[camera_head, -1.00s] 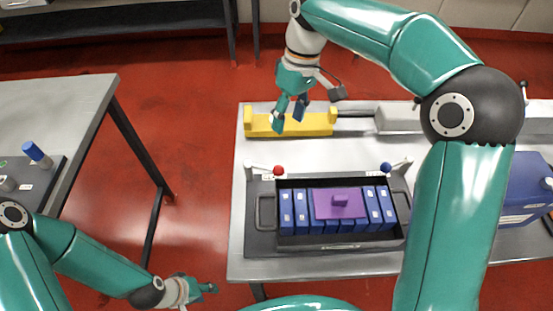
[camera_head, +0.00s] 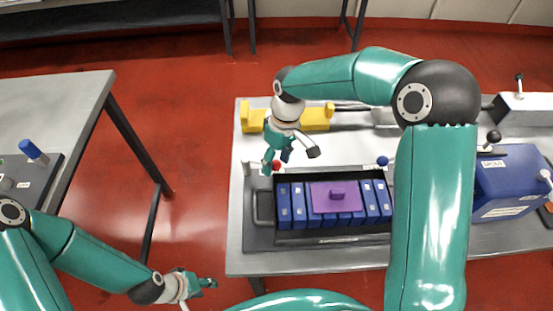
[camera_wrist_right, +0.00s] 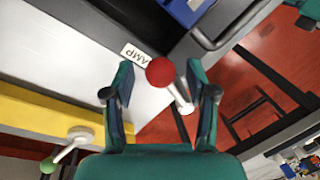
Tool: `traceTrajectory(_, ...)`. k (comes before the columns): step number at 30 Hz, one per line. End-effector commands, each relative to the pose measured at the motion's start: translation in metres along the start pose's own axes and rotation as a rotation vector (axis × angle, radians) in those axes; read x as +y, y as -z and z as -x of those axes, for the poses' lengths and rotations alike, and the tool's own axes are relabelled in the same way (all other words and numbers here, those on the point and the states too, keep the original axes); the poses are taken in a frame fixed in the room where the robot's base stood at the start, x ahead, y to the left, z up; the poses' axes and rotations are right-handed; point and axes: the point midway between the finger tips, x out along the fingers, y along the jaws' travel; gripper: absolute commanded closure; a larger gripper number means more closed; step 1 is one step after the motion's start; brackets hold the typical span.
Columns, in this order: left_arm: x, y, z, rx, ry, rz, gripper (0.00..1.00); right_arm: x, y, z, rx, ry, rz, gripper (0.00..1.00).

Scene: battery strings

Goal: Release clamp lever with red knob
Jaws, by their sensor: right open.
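The clamp lever's red knob (camera_head: 276,165) is at the back left corner of the black battery tray (camera_head: 265,208). In the right wrist view the red knob (camera_wrist_right: 160,71) sits on a short pale lever (camera_wrist_right: 182,95). My right gripper (camera_head: 277,165) is open, with its fingertips at the knob in the head view. In the right wrist view its two fingers (camera_wrist_right: 163,85) stand on either side of the knob and lever, with gaps; whether either touches cannot be told. My left gripper (camera_head: 208,285) is low at the left, away from the table; its finger opening is too small to judge.
The tray holds several blue batteries (camera_head: 299,205) and a purple block (camera_head: 335,197). A blue-knobbed lever (camera_head: 383,160) is at the tray's back right. A yellow fixture (camera_head: 318,117) lies behind. A blue box (camera_head: 515,185) stands at the right. Bare table lies left of the tray.

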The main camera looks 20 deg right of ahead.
Motion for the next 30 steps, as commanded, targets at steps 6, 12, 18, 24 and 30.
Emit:
traceTrajectory(6,0.0,0.0,0.0,0.0,0.0,0.0,0.6,-0.0002,0.0001,-0.0008,-0.001,0.0,0.001,0.43)
traceTrajectory(12,0.0,0.0,0.0,0.0,0.0,0.0,0.6,-0.0004,0.0003,-0.0007,-0.001,0.0,0.001,0.71)
traceTrajectory(18,0.0,0.0,0.0,0.0,0.0,0.0,0.6,-0.0006,0.0004,-0.0007,-0.002,0.0,0.002,1.0)
traceTrajectory(24,0.0,0.0,0.0,0.0,0.0,0.0,0.6,-0.0008,0.0005,-0.0007,-0.002,0.0,0.002,1.0)
traceTrajectory(30,0.0001,-0.0001,0.0002,0.0,0.0,0.0,0.6,0.0026,-0.0007,0.0,-0.004,0.0,0.013,1.0)
